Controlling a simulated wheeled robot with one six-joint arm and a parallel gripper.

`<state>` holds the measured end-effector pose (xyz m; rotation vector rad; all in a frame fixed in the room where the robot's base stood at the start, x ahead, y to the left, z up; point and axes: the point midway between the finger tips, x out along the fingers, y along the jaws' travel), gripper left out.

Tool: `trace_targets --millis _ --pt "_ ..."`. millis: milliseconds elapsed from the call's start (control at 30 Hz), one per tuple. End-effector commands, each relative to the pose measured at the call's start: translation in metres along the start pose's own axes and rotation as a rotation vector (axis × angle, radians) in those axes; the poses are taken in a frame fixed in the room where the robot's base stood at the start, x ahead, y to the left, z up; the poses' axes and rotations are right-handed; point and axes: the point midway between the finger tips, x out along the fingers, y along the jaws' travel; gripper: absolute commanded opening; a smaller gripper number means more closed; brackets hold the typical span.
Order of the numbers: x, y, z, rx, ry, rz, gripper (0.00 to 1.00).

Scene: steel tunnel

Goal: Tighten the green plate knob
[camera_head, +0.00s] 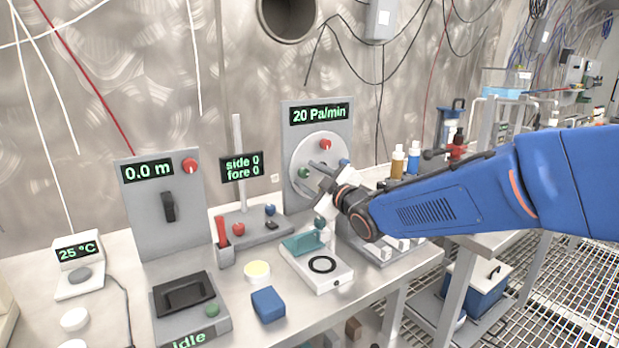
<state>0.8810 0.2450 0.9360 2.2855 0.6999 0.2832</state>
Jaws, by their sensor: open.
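The green plate knob (303,173) is a small green knob at the lower left of a round grey plate (301,153), mounted on an upright panel reading 20 Pa/min. A red knob (325,144) sits near the plate's top and a blue knob (344,163) at its right. My gripper (319,181) is open in front of the plate's lower part, just right of the green knob. It hides some of the plate. I cannot tell whether a finger touches the knob.
Left of the panel stand a "side 0 fore 0" display (241,166) and a 0.0 m panel (163,205). A white device with a black ring (322,264) and a blue block (268,304) are on the bench below. Bottles (398,162) stand behind my arm.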

Motion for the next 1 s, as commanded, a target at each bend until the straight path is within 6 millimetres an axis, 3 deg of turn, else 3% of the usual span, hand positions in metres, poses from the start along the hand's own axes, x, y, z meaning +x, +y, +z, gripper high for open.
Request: trace_targets --millis 67,233,267,667,1000 --pt "-0.0001 0.0000 0.0000 0.000 0.000 0.000 0.43" --pt "-0.0002 0.0000 0.0000 0.000 0.000 0.000 0.05" --pt "-0.0003 0.0000 0.0000 0.000 0.000 0.000 0.02" --pt "-0.0004 -0.0001 0.0001 0.063 0.000 0.000 0.02" --pt "-0.0005 0.0001 0.0003 0.316 0.000 0.000 0.02"
